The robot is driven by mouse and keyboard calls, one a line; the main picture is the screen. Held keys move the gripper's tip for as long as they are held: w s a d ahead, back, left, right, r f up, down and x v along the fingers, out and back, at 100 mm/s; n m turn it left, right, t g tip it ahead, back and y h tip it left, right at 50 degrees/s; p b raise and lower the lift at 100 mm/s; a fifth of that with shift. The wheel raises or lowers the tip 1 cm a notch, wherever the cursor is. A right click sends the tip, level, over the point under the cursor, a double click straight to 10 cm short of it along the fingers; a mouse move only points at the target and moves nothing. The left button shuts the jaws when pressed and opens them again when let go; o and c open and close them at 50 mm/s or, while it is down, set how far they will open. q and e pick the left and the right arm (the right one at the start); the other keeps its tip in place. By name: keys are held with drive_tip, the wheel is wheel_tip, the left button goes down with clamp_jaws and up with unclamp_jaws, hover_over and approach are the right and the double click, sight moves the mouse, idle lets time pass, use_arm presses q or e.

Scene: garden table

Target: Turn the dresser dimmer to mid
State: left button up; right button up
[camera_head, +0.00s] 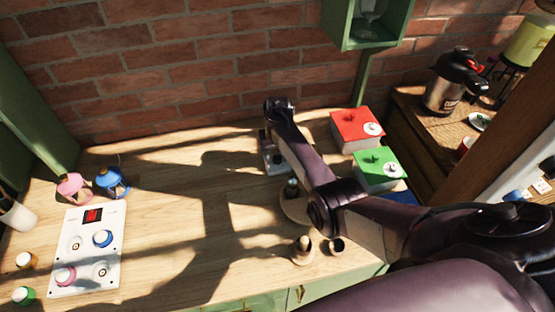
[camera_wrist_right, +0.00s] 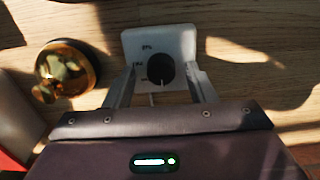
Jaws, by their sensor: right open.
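The dimmer (camera_wrist_right: 178,45) is a pale plate with a round dark knob (camera_wrist_right: 160,70) and small dark marks along the knob's left side, too small to read surely. In the head view part of a pale plate (camera_head: 277,164), likely the dimmer, shows beneath my right arm. My right gripper (camera_wrist_right: 162,82) is open, one finger on each side of the knob; I cannot tell whether they touch it. In the head view my right gripper (camera_head: 266,147) is mostly hidden by my arm. My left gripper is not in view.
A gold dome (camera_wrist_right: 66,68) stands left of the dimmer in the wrist view. Red (camera_head: 352,125) and green (camera_head: 376,165) boxes stand right of my arm. A white panel (camera_head: 90,250) with knobs lies at left. Small wooden cups (camera_head: 302,251) stand near the front edge. The middle tabletop is clear.

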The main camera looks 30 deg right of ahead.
drive_tip(key=shift+s+a, duration=0.1)
drive_tip(key=shift+s, duration=0.05)
drive_tip(key=c, duration=1)
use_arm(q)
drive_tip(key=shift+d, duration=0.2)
use_arm(e)
drive_tip(key=shift+o, duration=0.2)
